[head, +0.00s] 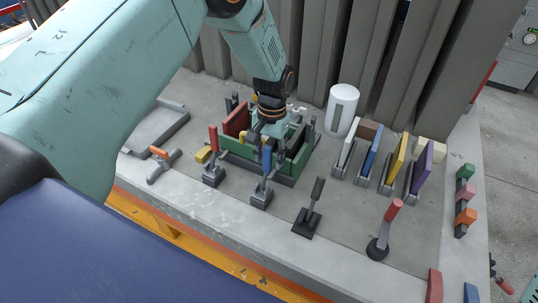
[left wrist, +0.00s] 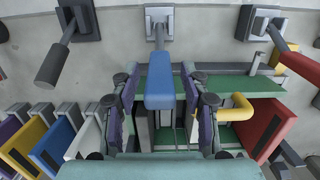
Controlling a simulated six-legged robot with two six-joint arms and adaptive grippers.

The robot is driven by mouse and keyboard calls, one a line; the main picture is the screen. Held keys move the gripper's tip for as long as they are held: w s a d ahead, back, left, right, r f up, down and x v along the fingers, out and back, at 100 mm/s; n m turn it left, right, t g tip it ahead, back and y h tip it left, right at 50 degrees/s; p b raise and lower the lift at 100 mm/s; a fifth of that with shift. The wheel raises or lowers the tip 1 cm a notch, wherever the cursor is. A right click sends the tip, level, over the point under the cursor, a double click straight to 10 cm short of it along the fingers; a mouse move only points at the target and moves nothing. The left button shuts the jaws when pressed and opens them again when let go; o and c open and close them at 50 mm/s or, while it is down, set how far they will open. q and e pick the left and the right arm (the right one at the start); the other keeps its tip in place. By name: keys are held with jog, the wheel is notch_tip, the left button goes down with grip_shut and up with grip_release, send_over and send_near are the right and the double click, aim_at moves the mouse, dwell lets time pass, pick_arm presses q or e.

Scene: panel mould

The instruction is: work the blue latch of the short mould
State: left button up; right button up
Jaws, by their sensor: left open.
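The mould is a box with green walls (head: 293,157) and a red panel (head: 236,120) at its left end. The blue latch (head: 267,160) stands at its front side, a blue handle rising from a grey base (head: 261,197). My left gripper (head: 266,130) is over the mould, pointing down just above and behind the blue handle. In the left wrist view the open fingers stand on either side of the blue handle (left wrist: 158,88), with its grey base beyond. My left gripper's fingers partly hide the mould's inside. My right gripper is out of view.
A red-handled lever (head: 213,142) stands left of the blue latch, a black lever (head: 313,205) to its right. A yellow handle (head: 243,138) is close by on the mould. A white cylinder (head: 342,110) and racked panels (head: 398,158) stand to the right.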

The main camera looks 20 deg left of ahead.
pick_arm(q)
notch_tip(320, 180, up, 12)
jog(key=w, duration=0.1)
jog(key=shift+w, duration=0.15)
jog(key=shift+f, duration=0.1)
dwell(0.5)
jog(key=s+f, duration=0.5)
jog(key=f, duration=0.1)
jog(key=s+f, duration=0.5)
jog(key=f, duration=0.1)
jog(key=s+f, duration=0.5)
jog(key=f, duration=0.1)
jog(key=shift+s+d+f, duration=0.15)
jog(key=shift+d+f, duration=0.05)
jog(key=shift+d, duration=0.1)
jog(key=s+f+t, duration=0.1)
jog(key=s+f, duration=0.2)
jog(key=s, duration=1.8)
notch_tip(320, 180, down, 19)
jog(key=b, duration=1.8)
jog(key=shift+w+d+r+n+b, duration=0.2)
jog(key=shift+w+n+b, duration=0.1)
jog(key=shift+n+b, duration=0.1)
